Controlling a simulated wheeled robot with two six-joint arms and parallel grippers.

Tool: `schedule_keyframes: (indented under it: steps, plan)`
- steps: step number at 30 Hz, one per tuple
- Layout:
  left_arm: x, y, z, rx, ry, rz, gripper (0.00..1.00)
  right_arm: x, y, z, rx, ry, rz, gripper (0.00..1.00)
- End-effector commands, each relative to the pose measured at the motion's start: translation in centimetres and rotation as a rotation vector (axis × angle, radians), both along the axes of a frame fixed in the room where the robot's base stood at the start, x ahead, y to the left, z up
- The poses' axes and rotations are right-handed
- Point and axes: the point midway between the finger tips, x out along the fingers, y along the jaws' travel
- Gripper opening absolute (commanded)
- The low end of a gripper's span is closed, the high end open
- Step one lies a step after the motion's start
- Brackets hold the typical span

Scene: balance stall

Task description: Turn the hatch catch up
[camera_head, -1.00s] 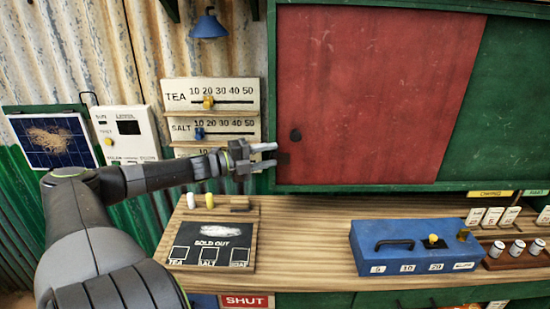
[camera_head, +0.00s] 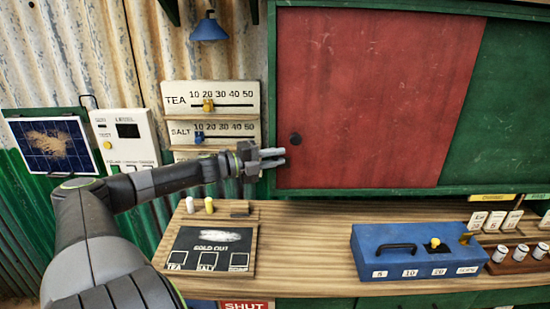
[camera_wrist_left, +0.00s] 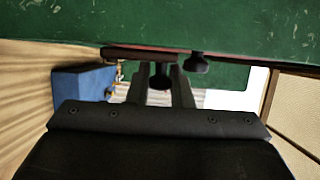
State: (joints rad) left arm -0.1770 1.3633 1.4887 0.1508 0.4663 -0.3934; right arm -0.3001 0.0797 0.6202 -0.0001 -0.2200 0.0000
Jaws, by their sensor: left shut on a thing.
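The red hatch panel (camera_head: 370,100) fills the upper middle of the head view, with a small dark round knob (camera_head: 295,139) near its lower left edge. My left gripper (camera_head: 276,157) is at the panel's left edge, just below that knob. It is shut on the dark hatch catch, which its fingers hide in the head view. In the left wrist view the dark catch (camera_wrist_left: 160,80) shows between the two fingers (camera_wrist_left: 160,88). The knob (camera_wrist_left: 197,63) is beside them there. I cannot tell which way the catch points. My right gripper is not in view.
A wooden counter (camera_head: 310,245) runs below the hatch, with a blue box (camera_head: 412,262) and a black sold-out board (camera_head: 210,250) on it. TEA and SALT slider boards (camera_head: 230,98) hang left of the gripper. A green panel (camera_head: 505,110) adjoins the red one.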

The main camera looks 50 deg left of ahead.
Motion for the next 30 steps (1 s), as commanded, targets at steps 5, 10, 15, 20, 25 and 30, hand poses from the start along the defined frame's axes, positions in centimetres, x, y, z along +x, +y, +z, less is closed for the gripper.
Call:
schedule_keyframes:
  steps: [5, 10, 15, 20, 25, 30]
  plan:
    - [-0.1, 0.1, 0.1, -0.010, -0.009, 0.000, 0.00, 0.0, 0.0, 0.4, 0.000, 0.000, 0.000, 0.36]
    - [-0.3, 0.3, 0.5, -0.067, -0.071, 0.000, 0.00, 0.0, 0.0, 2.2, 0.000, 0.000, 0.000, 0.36]
    - [-0.6, 0.6, 0.2, -0.132, -0.150, -0.001, 0.00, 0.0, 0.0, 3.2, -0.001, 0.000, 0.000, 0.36]
    - [-0.8, 0.7, 0.1, -0.167, -0.195, -0.002, 0.00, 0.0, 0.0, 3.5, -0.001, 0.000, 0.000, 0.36]
    - [-0.9, 0.7, 0.1, -0.170, -0.199, -0.002, 0.00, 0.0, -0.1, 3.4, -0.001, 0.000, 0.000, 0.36]
    - [-0.9, 0.8, 0.0, -0.170, -0.198, -0.002, 0.23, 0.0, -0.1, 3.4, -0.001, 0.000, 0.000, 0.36]
